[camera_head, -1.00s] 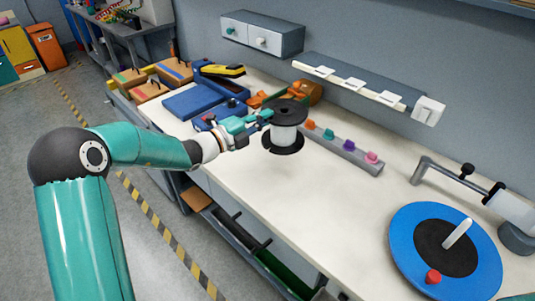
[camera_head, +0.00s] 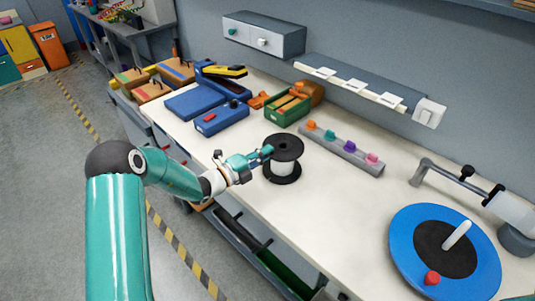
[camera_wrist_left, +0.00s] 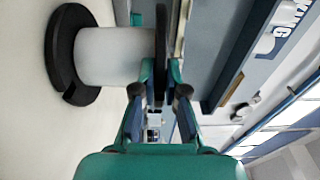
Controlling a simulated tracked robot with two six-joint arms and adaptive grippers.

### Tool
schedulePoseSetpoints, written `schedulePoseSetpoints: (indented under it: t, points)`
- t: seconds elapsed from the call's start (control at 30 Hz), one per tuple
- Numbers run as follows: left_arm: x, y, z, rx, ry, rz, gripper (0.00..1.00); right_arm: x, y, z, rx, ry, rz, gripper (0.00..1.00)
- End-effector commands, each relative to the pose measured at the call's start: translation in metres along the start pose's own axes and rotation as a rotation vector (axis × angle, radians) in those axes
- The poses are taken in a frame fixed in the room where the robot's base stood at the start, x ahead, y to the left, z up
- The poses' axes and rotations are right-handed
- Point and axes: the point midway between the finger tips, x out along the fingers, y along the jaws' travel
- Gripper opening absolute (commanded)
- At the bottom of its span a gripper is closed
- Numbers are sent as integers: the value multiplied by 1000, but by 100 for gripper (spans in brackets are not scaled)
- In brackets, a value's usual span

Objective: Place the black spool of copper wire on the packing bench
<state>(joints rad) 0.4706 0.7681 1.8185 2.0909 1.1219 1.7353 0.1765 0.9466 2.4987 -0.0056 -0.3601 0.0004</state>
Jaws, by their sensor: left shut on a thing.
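A spool (camera_head: 283,168) with black flanges and a pale white-grey winding stands upright at the bench's middle; no copper colour shows on it. It also shows in the left wrist view (camera_wrist_left: 108,55), lying sideways in the picture. My left gripper (camera_head: 266,153) is shut on the rim of its upper flange, coming from the left. In the left wrist view the fingers (camera_wrist_left: 164,70) meet that flange. The lower flange is at or very near the white top of the packing bench (camera_head: 313,215); I cannot tell whether it touches. My right gripper is out of view.
A grey rail with coloured knobs (camera_head: 345,150) lies right behind the spool. A green box (camera_head: 287,113) and blue boxes (camera_head: 222,118) stand further back left. A blue disc (camera_head: 405,247) with a white peg is at the right. The bench front is clear.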

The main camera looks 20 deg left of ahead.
Motion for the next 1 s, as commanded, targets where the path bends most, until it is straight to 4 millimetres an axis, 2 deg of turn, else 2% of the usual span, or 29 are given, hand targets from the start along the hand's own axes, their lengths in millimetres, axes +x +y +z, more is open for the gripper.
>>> schedulePoseSetpoints:
  t: [0.2, 0.23, 0.37, 0.4, 0.77, 0.87, 1.0]
  points:
    - [0, -1, 1, 2, 0, -6, 0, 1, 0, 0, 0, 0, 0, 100]
    - [0, 2, 0, 0, 0, 1, 13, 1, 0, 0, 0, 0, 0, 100]
    - [0, 1, 0, 0, 0, 1, 34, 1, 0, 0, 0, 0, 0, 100]
    - [0, 1, 0, 0, 0, 1, 36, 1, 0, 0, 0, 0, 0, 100]
    - [-3, 0, 0, 0, -1, 1, 36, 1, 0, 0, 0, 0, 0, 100]
    - [-12, 1, 1, 0, -1, 2, 36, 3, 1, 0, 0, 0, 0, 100]
    - [-36, 1, 1, 1, -3, 2, 36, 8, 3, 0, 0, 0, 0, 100]
